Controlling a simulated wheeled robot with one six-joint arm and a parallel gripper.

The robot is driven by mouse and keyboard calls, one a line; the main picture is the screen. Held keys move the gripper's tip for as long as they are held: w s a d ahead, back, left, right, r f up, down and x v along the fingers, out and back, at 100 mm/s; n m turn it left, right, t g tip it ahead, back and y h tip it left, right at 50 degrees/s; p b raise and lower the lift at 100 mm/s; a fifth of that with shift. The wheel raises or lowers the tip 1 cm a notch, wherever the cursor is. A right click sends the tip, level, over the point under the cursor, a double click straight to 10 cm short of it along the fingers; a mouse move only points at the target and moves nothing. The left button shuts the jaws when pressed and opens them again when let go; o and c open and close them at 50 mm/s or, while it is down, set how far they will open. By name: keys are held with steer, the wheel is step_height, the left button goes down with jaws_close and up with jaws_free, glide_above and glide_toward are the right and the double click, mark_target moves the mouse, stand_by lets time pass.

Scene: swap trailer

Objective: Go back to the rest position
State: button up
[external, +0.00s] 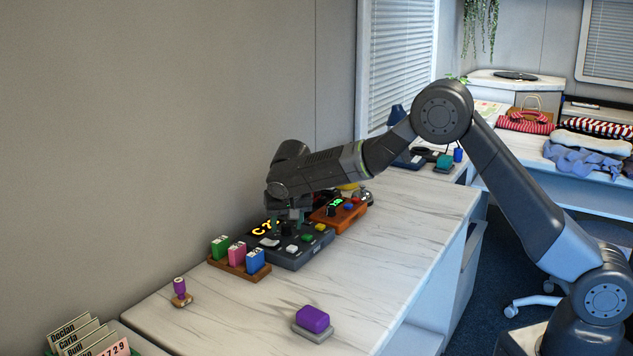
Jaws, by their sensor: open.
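My gripper (290,218) is at the end of my arm, pointing down over the back of a dark grey button console (292,256) on the marble counter. It is close above the console, partly in front of its glowing yellow display (264,229). The fingers are small and dark here, and I cannot tell whether they touch the console. I see nothing held between them. The console has white, green, yellow and red buttons on its top. My arm reaches in from the right, bent high at the elbow.
An orange device (349,215) with a green display stands right beside the console. A wooden rack (239,264) with green, pink and blue blocks is at its left. A purple stamp (180,291) and a purple block on a grey base (313,320) stand nearer. The counter's (395,240) right side is clear.

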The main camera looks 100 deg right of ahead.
steer(key=n+t+p, duration=0.1)
steer(key=n+p, duration=0.1)
steer(key=n, duration=0.1)
steer(key=n+t+y+p, duration=0.1)
steer(key=n+p, duration=0.1)
steer(key=n, duration=0.1)
steer(key=shift+s+d+r+p, duration=0.1)
steer(key=shift+s+p, duration=0.1)
steer(key=shift+p, duration=0.15)
steer(key=shift+n+t+y+p, duration=0.3)
steer(key=shift+n+t+p, duration=0.3)
steer(key=shift+n+p, duration=0.85)
steer(key=shift+d+n+t+y+p, duration=0.1)
steer(key=shift+n+t+y+p, duration=0.4)
steer(key=shift+n, duration=1.35)
steer(key=shift+o, duration=0.4)
